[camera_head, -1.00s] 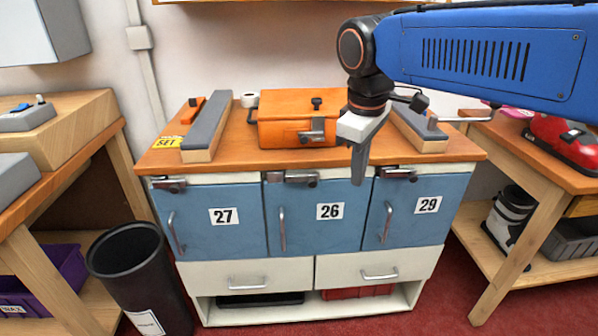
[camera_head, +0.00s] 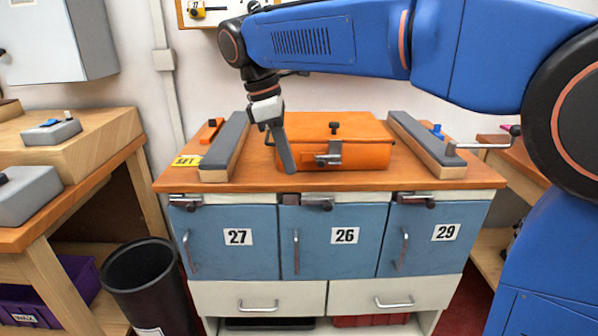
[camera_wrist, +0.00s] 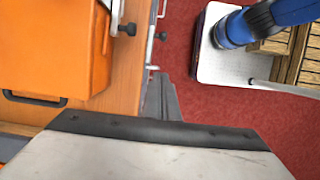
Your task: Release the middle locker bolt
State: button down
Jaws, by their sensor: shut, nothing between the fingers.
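The middle locker (camera_head: 318,248), blue and labelled 26, is closed. Its bolt (camera_head: 313,203) is a metal slide with a dark knob along the door's top edge, under the bench top. My gripper (camera_head: 289,168) is shut and empty. It points down over the bench, in front of the orange case's left part and above and left of the bolt, apart from it. In the wrist view my gripper's fingers (camera_wrist: 163,100) reach past the bench's front edge in the picture. A dark knob with metal (camera_wrist: 160,36) shows beyond them; I cannot tell which bolt it is.
Lockers 27 (camera_head: 235,240) and 29 (camera_head: 432,240) flank it with similar bolts. The orange case (camera_head: 360,155), with a front latch (camera_head: 328,160), stands on the bench top between two grey-topped blocks (camera_head: 224,145) (camera_head: 425,138). A black bin (camera_head: 150,285) stands at lower left.

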send_near(318, 204)
jog(key=f, duration=0.1)
jog(key=s+a+f, duration=0.1)
jog(key=f, duration=0.1)
jog(key=s+a+f, duration=0.1)
jog(key=shift+s+f, duration=0.2)
jog(key=shift+f, duration=0.1)
jog(key=shift+d+f, duration=0.2)
jog(key=shift+d, duration=0.9)
jog(key=shift+d+f, duration=0.25)
jog(key=shift+d, duration=0.5)
